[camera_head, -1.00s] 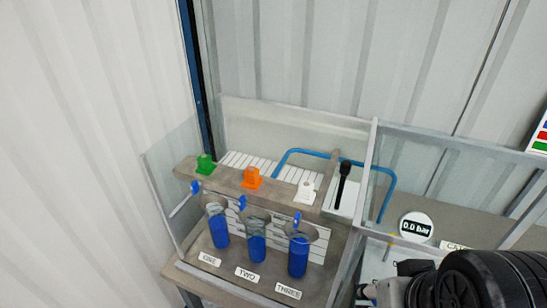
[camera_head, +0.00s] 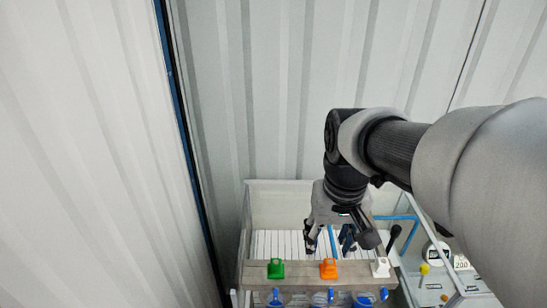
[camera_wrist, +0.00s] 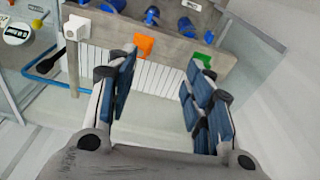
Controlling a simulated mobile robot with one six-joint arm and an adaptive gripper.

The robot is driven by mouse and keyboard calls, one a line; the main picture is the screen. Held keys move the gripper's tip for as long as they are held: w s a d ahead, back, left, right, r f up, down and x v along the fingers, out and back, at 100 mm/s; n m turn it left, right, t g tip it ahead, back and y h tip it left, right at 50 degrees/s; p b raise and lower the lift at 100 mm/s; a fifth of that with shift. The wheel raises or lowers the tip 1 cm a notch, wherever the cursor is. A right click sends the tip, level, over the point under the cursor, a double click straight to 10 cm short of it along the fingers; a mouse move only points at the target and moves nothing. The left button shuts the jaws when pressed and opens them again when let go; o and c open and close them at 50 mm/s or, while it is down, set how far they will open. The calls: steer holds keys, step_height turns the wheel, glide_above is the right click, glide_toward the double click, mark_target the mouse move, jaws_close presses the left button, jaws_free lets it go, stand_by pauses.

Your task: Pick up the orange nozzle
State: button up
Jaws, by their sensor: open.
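The orange nozzle (camera_head: 328,268) sits on the wooden shelf between a green nozzle (camera_head: 276,268) on its left and a white nozzle (camera_head: 380,267) on its right. It also shows in the wrist view (camera_wrist: 144,45), near the top and between the lines of my fingers. My gripper (camera_head: 329,242) is open and empty, with blue-padded fingers. It is above the slatted area behind the shelf, apart from the orange nozzle. In the wrist view, my gripper (camera_wrist: 160,85) has its fingers wide apart, with white slats visible between them.
The wooden shelf (camera_head: 302,275) carries the nozzles, with blue-handled valves (camera_head: 274,297) in front. A blue pipe (camera_wrist: 42,65) and a black-handled lever (camera_head: 394,237) stand close on the white nozzle's side. Clear panels enclose the bench; a corrugated wall is behind.

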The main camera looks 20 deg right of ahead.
steer(key=w+d+r+g+p, duration=0.1)
steer(key=w+d+r+p, duration=0.2)
steer(key=d+p, duration=0.1)
glide_above(331, 262)
steer(key=shift+m, duration=0.4)
steer(key=f, duration=0.7)
steer(key=f+b, duration=0.1)
steer(key=f, duration=0.3)
steer(key=shift+s+a, duration=0.25)
steer(key=shift+a, duration=0.05)
steer(key=f, duration=0.6)
steer(key=shift+w+d+f, duration=0.25)
steer(key=shift+w, duration=0.1)
steer(key=shift+c, duration=0.4)
jaws_close()
steer(key=shift+r, duration=0.1)
